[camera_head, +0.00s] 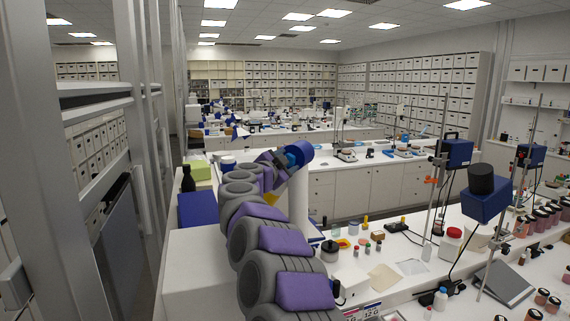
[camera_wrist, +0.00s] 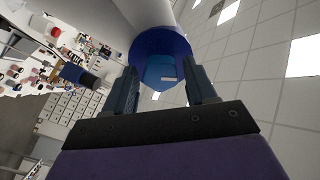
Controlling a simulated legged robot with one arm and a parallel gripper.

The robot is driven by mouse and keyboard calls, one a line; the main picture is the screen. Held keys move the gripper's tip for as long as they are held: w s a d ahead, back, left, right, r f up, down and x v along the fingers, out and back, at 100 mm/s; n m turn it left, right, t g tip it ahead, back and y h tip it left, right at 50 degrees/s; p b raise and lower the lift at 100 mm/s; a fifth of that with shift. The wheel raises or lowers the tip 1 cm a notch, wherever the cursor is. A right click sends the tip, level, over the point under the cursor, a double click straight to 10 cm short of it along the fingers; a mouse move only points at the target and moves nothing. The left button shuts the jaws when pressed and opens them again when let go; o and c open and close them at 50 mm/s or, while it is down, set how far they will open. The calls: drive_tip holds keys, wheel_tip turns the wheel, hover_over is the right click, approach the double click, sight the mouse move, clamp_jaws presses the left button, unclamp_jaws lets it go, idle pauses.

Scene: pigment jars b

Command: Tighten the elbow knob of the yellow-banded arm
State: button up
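A white arm (camera_head: 299,200) stands with a blue rounded elbow joint (camera_head: 302,150) at its top. In the wrist view the blue elbow (camera_wrist: 150,45) caps a white tube, and a lighter blue knob (camera_wrist: 160,72) with a small pale label faces me. A yellow patch (camera_head: 272,198) shows low beside the white arm; I cannot tell if it is the band. My gripper (camera_wrist: 163,76) is open, its dark fingers apart on either side of the knob in the picture. I cannot tell whether they touch it. In the head view my gripper (camera_head: 275,160) is at the elbow's left side.
A white bench with jars (camera_head: 330,250), a red-lidded jar (camera_head: 451,243) and stands with blue stirrer heads (camera_head: 487,198) lies to the right. A dark blue box (camera_head: 197,208) and a black bottle (camera_head: 188,179) stand left of my arm. A metal frame (camera_head: 45,160) rises at far left.

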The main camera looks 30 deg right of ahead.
drive_tip(key=shift+o, duration=1)
drive_tip(key=shift+s+a, duration=0.1)
drive_tip(key=b+v, duration=0.3)
drive_tip(key=v, duration=1.4)
drive_tip(key=shift+a, duration=0.2)
drive_tip(key=shift+d+f, duration=0.1)
